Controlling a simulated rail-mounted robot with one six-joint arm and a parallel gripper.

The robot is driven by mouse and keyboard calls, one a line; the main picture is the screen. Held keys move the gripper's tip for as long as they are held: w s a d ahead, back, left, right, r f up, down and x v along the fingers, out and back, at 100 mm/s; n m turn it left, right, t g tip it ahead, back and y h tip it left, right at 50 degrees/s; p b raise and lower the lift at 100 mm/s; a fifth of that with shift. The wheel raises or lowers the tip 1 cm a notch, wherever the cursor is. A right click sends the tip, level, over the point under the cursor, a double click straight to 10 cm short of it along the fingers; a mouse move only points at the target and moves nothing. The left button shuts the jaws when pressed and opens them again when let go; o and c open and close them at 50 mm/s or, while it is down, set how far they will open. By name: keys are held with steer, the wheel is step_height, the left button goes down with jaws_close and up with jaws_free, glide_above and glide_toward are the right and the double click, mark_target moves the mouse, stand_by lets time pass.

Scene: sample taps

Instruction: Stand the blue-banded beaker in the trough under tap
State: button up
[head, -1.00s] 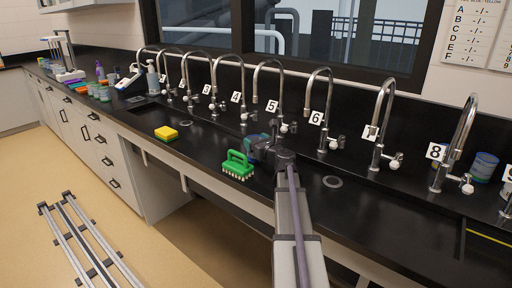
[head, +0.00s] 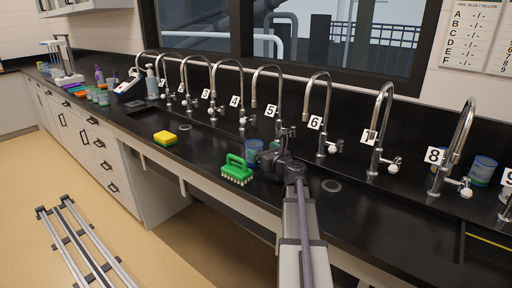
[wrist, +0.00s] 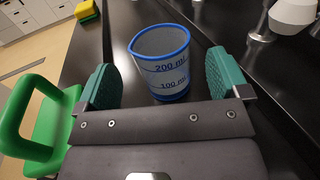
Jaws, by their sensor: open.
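The beaker (wrist: 163,72) is pale and translucent with a blue rim and base line and 100 ml and 200 ml marks. It stands upright on the black surface in the wrist view. In the head view the beaker (head: 253,147) is small, partly hidden by my gripper (head: 268,157), in front of tap 5 (head: 262,85). My gripper (wrist: 162,82) is open, with one teal pad to the left of the beaker and one to the right. Dark gaps show between pads and beaker. I cannot tell whether its foot is in the trough.
A green brush (head: 237,169) stands close to the left of my gripper. A yellow sponge (head: 165,138) lies farther left. Numbered taps line the back. Other beakers (head: 481,170) stand by tap 8 and at the far left (head: 103,97).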

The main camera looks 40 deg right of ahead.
steer(key=s, duration=0.6)
steer(key=shift+s+a, duration=0.3)
steer(key=shift+a, duration=0.1)
